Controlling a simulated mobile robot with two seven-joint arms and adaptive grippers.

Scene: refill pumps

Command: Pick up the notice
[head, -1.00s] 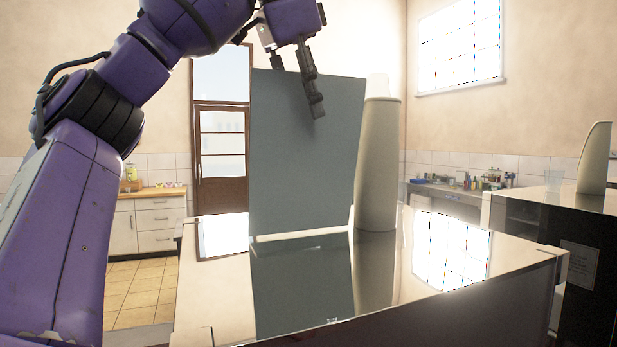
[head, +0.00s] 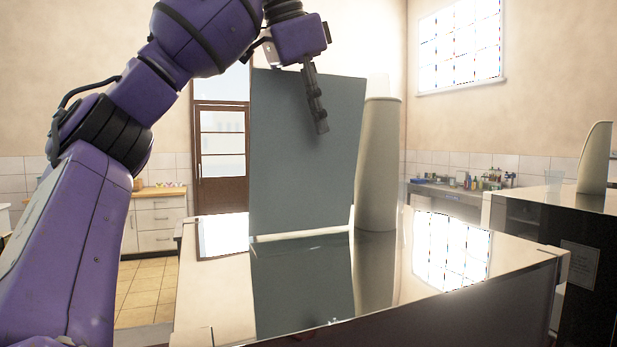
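A flat grey-blue board, which I take to be the notice (head: 295,165), stands upright on a pale foot on the glossy counter (head: 215,290). My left gripper (head: 306,95) is at its top edge. One dark finger hangs in front of the board's face and casts a shadow on it. The other finger seems to pass behind the top edge, where its tip is hidden. The fingers look apart, with the board between them. I cannot tell whether either touches it. My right gripper is not in view.
A tall cream tapered column (head: 378,165) stands just behind the board's right edge. Another cream tapered piece (head: 594,158) stands on a dark unit at right, which bears a small printed sheet (head: 580,264). The counter's right side is clear.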

